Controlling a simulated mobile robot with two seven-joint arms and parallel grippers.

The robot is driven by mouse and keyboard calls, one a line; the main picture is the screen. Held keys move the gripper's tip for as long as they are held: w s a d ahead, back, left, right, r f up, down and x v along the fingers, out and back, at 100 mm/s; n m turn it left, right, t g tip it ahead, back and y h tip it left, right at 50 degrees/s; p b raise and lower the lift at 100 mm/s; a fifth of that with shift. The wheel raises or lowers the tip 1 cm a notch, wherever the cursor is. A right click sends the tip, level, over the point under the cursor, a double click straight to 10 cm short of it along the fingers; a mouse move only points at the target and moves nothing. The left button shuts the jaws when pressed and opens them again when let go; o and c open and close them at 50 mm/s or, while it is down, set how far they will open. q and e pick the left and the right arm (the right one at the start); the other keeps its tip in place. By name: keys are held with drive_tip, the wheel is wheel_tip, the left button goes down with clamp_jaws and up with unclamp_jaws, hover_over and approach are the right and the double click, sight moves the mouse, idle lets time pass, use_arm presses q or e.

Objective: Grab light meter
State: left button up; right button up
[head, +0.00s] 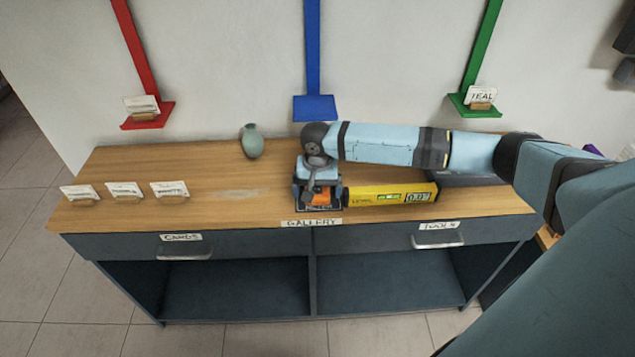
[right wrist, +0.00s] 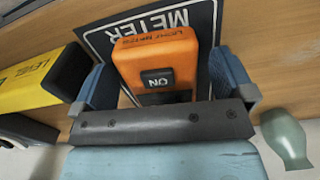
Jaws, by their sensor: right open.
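The light meter (right wrist: 165,55) is an orange block with a dark button panel marked ON. It lies on a dark mat with a white border and the word METER (right wrist: 120,38) on the wooden cabinet top. In the head view the orange light meter (head: 322,200) shows only in part under my right gripper (head: 318,198). In the right wrist view my right gripper (right wrist: 163,85) is open, with one blue finger on each side of the light meter. Gaps show between fingers and meter. My left gripper is not in view.
A yellow level (head: 390,194) lies just right of the gripper. A green vase (head: 251,141) stands at the back. Several white cards (head: 125,189) stand at the left. Drawers marked CARDS (head: 184,247) and TOOLS (head: 437,236) are shut. The left middle of the top is clear.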

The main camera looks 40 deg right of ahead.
drive_tip(key=c, duration=1)
drive_tip(key=shift+c, duration=0.4)
drive_tip(key=shift+r, duration=0.1)
